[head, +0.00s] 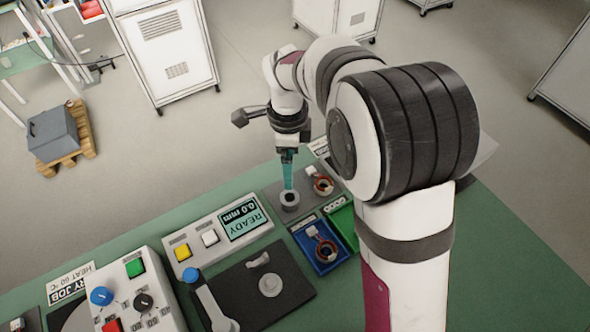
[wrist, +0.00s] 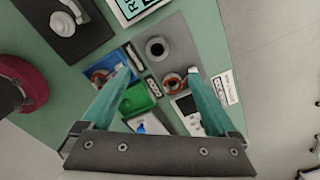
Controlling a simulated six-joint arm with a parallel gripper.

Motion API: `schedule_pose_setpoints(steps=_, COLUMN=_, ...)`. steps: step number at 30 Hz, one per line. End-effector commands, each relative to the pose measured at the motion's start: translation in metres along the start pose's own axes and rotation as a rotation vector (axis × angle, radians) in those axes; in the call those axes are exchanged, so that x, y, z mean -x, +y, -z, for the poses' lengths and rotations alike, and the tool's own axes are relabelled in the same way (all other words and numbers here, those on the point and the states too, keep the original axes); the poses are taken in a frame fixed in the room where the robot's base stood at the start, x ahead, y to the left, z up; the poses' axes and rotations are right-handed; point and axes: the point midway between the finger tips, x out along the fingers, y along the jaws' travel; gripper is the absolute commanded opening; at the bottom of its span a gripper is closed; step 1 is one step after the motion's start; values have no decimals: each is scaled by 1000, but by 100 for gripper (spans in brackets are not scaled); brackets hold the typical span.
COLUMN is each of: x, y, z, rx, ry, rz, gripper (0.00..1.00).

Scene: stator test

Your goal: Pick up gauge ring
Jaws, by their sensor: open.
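The gauge ring, a short grey cylinder with a dark bore (head: 289,205), stands upright on a dark grey plate (head: 272,190) on the green bench. In the wrist view the ring (wrist: 149,52) sits a little beyond the fingertips, roughly between their lines. My gripper (head: 288,186) points down with its teal fingers close to the ring's far side in the head view; whether they touch it I cannot tell. In the wrist view my gripper (wrist: 160,72) is open with nothing between the fingers.
A copper-wound part (head: 323,184) sits close beside the ring on the plate. Another lies in a blue bin (head: 301,235), with a green bin (head: 341,219) next to it. A gauge display box (head: 218,237) and a black fixture (head: 243,302) stand to the left.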

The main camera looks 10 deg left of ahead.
Motion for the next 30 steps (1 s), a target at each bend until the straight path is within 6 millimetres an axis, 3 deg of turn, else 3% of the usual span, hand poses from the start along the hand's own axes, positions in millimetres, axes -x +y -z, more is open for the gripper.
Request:
schedule_pose_setpoints(steps=6, x=-62, y=2, z=1, rx=0, ry=1, rz=-5, gripper=94)
schedule_pose_setpoints(steps=18, x=-128, y=6, z=-1, rx=0, ry=-1, rz=-3, gripper=94)
schedule_pose_setpoints(steps=26, x=-135, y=5, z=-2, rx=0, ry=-2, rz=-1, gripper=94)
schedule_pose_setpoints(steps=30, x=-135, y=5, z=-2, rx=0, ry=-2, rz=-1, gripper=72)
